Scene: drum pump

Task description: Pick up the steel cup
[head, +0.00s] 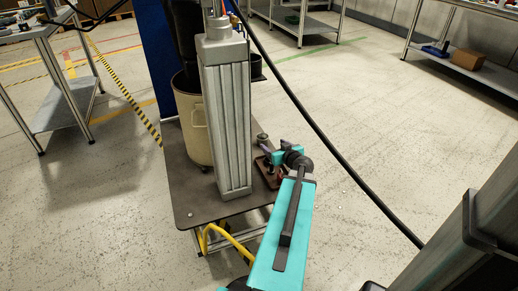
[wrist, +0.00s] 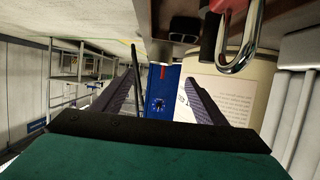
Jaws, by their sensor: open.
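My gripper (wrist: 160,85) is open in the wrist view, its two dark fingers spread with nothing visible between them. In the head view my gripper (head: 267,153) is small and partly hidden by my arm, low over a brown tray (head: 268,177) at the table's right edge. A small grey round piece (head: 262,138) shows just beyond the fingers; I cannot tell whether it is the steel cup. In the wrist view a shiny bent metal loop (wrist: 239,60) hangs close at upper right, beside a blurred red part (wrist: 208,45). No clear steel cup can be made out.
A tall grey ribbed column (head: 226,120) stands on the dark table (head: 183,190), with a cream drum (head: 192,120) behind it. A black hose (head: 330,140) runs down on the right. The floor to the right is mostly clear.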

